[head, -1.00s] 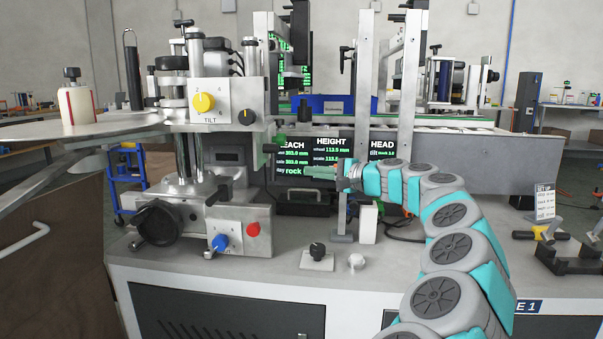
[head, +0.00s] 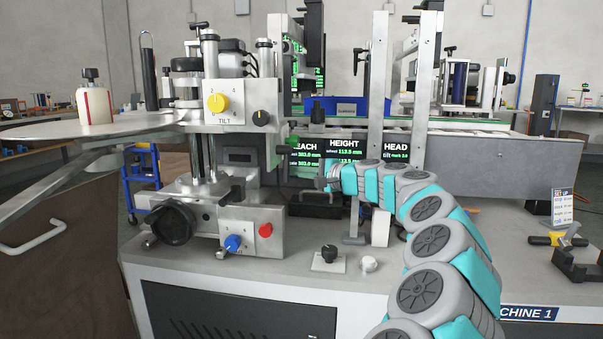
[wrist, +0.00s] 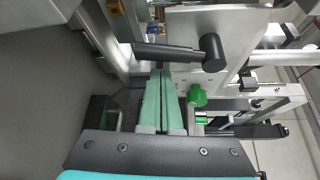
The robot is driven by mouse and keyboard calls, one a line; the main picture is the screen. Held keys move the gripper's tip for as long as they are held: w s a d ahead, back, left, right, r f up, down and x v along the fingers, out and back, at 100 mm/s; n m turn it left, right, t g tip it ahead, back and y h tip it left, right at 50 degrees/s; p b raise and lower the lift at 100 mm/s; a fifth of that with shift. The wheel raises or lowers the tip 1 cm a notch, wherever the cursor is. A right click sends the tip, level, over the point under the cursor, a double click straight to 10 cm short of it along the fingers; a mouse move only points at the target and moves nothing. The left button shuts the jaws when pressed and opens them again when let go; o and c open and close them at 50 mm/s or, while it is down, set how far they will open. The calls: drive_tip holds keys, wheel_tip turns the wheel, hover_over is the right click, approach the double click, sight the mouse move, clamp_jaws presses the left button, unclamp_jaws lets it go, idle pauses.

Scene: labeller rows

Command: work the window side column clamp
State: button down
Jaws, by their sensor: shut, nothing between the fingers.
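My gripper (wrist: 160,76) shows in the wrist view as two pale green fingers pressed together, with nothing held. A black lever handle (wrist: 165,52) on a round black hub (wrist: 211,46) lies just past the fingertips; I cannot tell whether they touch. A green knob (wrist: 197,95) sits right of the fingers, apart from them. In the head view my arm reaches toward the labeller's middle, and the fingertips are hard to make out there. A green knob (head: 293,142) shows above them. No label marks the window side column clamp, so I cannot tell which handle it is.
The left unit has a yellow tilt knob (head: 217,103), a black handwheel (head: 172,223), a blue knob (head: 233,243) and a red knob (head: 265,230). A metal post (head: 378,90) stands close to my arm. The bench front right of the black knob (head: 329,253) is partly clear.

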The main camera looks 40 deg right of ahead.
drive_tip(key=shift+s+a, duration=0.15)
drive_tip(key=shift+a, duration=0.25)
drive_tip(key=shift+r, duration=0.15)
drive_tip(key=s+a+m+g+p, duration=0.1)
drive_tip(key=p, duration=0.3)
drive_tip(key=shift+a+r, duration=0.1)
drive_tip(key=shift+a, duration=0.1)
drive_tip(key=shift+w+d, duration=0.1)
